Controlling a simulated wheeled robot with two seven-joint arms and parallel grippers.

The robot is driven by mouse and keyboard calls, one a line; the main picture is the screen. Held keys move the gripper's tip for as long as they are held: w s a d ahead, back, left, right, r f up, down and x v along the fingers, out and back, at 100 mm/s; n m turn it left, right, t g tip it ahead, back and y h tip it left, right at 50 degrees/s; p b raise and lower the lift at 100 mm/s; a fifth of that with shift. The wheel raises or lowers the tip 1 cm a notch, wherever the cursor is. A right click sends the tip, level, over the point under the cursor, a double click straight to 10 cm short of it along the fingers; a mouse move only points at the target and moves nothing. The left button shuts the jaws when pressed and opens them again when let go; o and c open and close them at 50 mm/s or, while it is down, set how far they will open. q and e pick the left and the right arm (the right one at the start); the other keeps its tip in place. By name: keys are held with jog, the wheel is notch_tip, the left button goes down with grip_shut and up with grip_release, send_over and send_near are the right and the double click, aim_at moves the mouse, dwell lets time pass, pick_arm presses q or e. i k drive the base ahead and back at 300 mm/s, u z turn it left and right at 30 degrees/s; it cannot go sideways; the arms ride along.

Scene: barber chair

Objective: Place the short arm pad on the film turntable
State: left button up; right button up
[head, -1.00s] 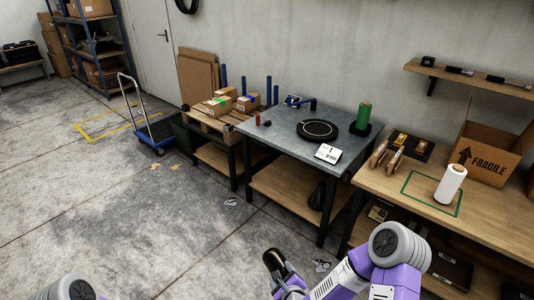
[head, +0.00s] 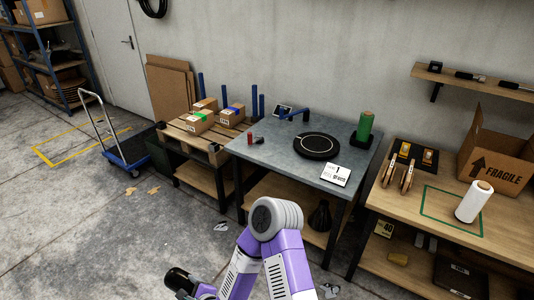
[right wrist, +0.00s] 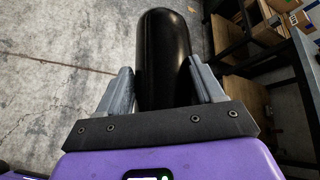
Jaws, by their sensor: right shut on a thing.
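The short arm pad (right wrist: 165,55) is a black, round-ended padded piece. My right gripper (right wrist: 160,80) is shut on it, with one grey finger on each side; the pad sticks out beyond the fingers. In the head view the pad (head: 179,279) is at the bottom, over the floor in front of the tables, and the gripper is partly cut off by the frame's edge. The film turntable (head: 317,145) is a black disc with a pale ring on the grey table (head: 270,146). Its top is bare. My left gripper is out of view.
A workbench (head: 400,208) with a white roll (head: 474,202) is at right. Pallet boxes (head: 199,121) and a trolley (head: 128,150) are at left. Floor in front is open.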

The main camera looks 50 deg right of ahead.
aim_at(316, 144)
jog(key=z, duration=0.25)
jog(key=i, duration=1.3)
jog(key=z, duration=0.85)
